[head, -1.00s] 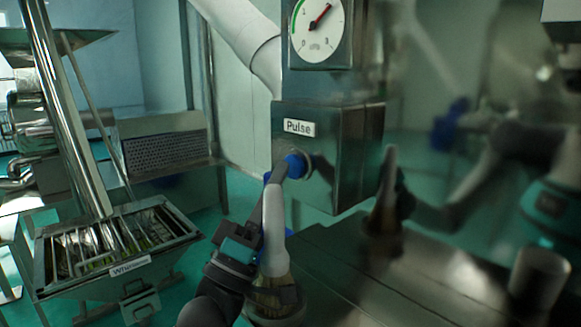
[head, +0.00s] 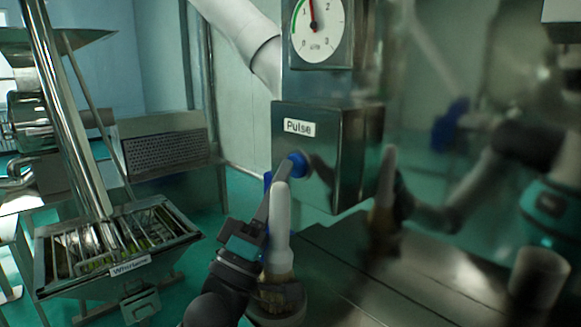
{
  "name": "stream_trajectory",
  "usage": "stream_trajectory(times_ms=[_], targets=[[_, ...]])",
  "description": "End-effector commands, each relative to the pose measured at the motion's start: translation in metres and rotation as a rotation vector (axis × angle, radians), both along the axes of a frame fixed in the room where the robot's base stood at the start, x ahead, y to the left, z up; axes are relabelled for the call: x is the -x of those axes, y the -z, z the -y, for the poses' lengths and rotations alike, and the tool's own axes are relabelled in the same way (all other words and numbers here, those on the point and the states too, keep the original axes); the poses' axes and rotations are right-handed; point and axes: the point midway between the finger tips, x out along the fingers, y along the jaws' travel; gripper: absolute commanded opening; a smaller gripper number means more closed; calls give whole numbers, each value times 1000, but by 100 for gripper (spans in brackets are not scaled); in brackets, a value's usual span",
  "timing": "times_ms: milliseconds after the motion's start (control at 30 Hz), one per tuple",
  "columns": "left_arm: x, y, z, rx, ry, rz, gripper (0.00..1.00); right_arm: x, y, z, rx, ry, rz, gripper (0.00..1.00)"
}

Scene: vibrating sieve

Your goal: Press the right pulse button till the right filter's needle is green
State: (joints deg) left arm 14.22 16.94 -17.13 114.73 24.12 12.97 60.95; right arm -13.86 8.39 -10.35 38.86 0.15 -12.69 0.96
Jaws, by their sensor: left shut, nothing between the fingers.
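The right gauge (head: 330,40) has a white dial, a green arc at its left and a red needle. The needle points almost straight up, between 1 and 2, right of the green arc. Below it, a steel box carries a "Pulse" label (head: 299,127) and a round blue pulse button (head: 299,164) on its front. My left gripper (head: 281,174) is shut and empty, its tips just below and left of the button. I cannot tell whether they touch it. The dial's top is cut off. My right gripper is not in view.
A pale upright piece (head: 279,225) with a brown lower end stands beside my left gripper. A sieve tray (head: 118,268) is at the lower left. Polished steel on the right shows blurred reflections. A white pipe (head: 240,35) runs behind the gauge.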

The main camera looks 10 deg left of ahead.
Motion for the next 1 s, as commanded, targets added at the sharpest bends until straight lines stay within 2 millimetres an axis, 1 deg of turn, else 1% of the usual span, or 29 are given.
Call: stream_trajectory(times_ms=[400, 767, 1000], targets=[[14, 0, -11, -1, 0, -2, 0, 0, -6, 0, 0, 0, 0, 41], [16, 0, -13, -1, 0, -2, 0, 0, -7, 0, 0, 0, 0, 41], [34, 0, -27, -2, 1, -2, 0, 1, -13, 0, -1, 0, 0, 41]])
